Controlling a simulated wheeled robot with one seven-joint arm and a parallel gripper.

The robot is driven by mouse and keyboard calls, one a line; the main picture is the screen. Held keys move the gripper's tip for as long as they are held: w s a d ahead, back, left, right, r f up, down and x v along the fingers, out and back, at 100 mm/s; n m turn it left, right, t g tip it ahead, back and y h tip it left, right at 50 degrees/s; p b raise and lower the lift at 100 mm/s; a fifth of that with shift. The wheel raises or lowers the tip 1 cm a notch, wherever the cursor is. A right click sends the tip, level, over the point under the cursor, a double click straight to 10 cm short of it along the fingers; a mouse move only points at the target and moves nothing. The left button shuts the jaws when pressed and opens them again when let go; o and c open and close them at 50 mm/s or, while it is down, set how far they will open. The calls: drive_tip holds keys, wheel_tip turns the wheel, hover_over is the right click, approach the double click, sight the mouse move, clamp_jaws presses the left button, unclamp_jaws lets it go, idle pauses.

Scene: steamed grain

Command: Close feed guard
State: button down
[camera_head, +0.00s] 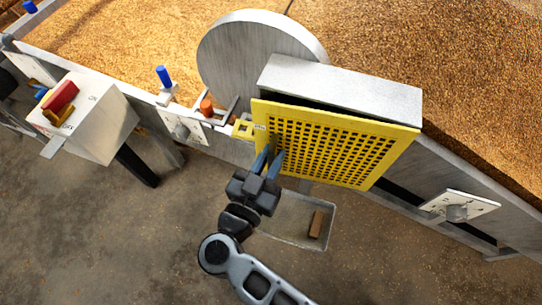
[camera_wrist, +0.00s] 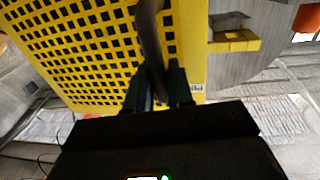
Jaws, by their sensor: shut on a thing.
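The feed guard (camera_head: 325,145) is a yellow perforated panel on the front of a grey metal housing (camera_head: 345,85). A dark gap shows between the panel and the housing along the top, so the guard stands a little off it. A small yellow bracket (camera_head: 243,129) sits by the panel's left edge; it also shows in the wrist view (camera_wrist: 235,42). My gripper (camera_head: 268,165) is at the panel's lower left. In the wrist view my gripper (camera_wrist: 160,95) is shut on a dark curved handle (camera_wrist: 150,35) in front of the yellow mesh. The handle's ends are partly hidden.
A large grey disc (camera_head: 255,50) stands behind the housing, with grain (camera_head: 450,50) around. A control box with a red switch (camera_head: 62,95) stands at the left. A shallow tray (camera_head: 280,232) holding a brown block (camera_head: 316,224) lies below the guard. Bare floor is in front.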

drive_tip(key=shift+w+d+m+g+h, duration=0.2)
drive_tip(key=shift+w+m+g+h, duration=0.35)
drive_tip(key=shift+w+h, duration=0.6)
drive_tip(key=shift+w+y, duration=0.25)
drive_tip(key=c, duration=1.2)
unclamp_jaws()
drive_tip(key=shift+o, duration=0.2)
drive_tip(key=v, duration=0.7)
drive_tip(key=shift+s+a, duration=0.2)
drive_tip(key=shift+s, duration=0.15)
drive_tip(key=shift+f, duration=0.1)
